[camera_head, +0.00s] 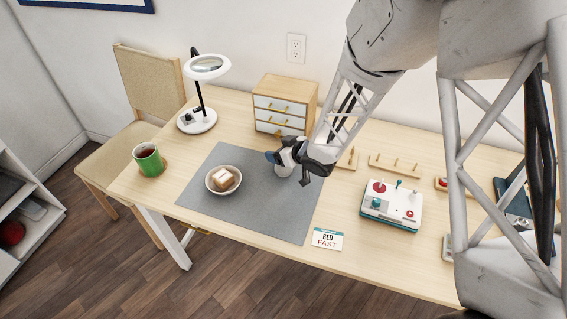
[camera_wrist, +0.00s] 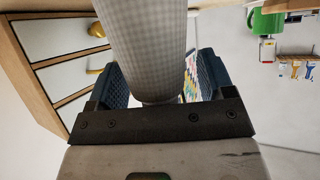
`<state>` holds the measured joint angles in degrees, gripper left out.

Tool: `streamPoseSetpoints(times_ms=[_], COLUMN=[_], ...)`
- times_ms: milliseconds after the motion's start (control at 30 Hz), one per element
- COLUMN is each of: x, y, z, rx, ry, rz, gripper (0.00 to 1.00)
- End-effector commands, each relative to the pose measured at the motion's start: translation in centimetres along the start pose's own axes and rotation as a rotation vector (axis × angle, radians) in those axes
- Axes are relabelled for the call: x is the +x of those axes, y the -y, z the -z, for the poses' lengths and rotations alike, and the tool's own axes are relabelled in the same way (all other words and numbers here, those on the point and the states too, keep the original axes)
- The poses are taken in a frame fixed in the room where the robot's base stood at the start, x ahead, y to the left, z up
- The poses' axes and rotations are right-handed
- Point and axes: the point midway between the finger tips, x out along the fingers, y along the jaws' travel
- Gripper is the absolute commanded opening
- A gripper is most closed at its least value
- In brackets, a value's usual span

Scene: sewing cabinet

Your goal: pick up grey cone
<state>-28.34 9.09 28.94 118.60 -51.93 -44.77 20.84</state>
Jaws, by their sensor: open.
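The grey cone (camera_wrist: 150,45) fills the middle of the wrist view, tall and finely textured, between the two blue finger pads of my gripper (camera_wrist: 158,82). Its near end meets the dark palm edge in the picture; I cannot tell whether the pads touch it. In the head view my gripper (camera_head: 286,160) is low over the grey mat (camera_head: 240,215). A pale part of the cone (camera_head: 283,170) shows beneath it, and the rest is hidden by the gripper. The fingers are open, one on each side of the cone.
A small drawer cabinet (camera_head: 283,104) stands close behind my gripper. A bowl with light and brown blocks (camera_head: 223,180) is to the left. A green mug (camera_head: 148,158) and lamp (camera_head: 198,121) stand farther left. A white control box (camera_head: 391,206) and pegged rack (camera_head: 393,166) are right.

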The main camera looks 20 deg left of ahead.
Motion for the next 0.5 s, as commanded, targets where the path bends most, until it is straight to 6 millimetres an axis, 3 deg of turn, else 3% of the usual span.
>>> streamPoseSetpoints(times_ms=[133,500], x=[-0.01,-0.01], y=[0.0,0.01], z=[0.0,0.0], rx=[0.0,0.0], ry=[0.0,0.0], rz=[0.0,0.0], gripper=[0.73,0.17])
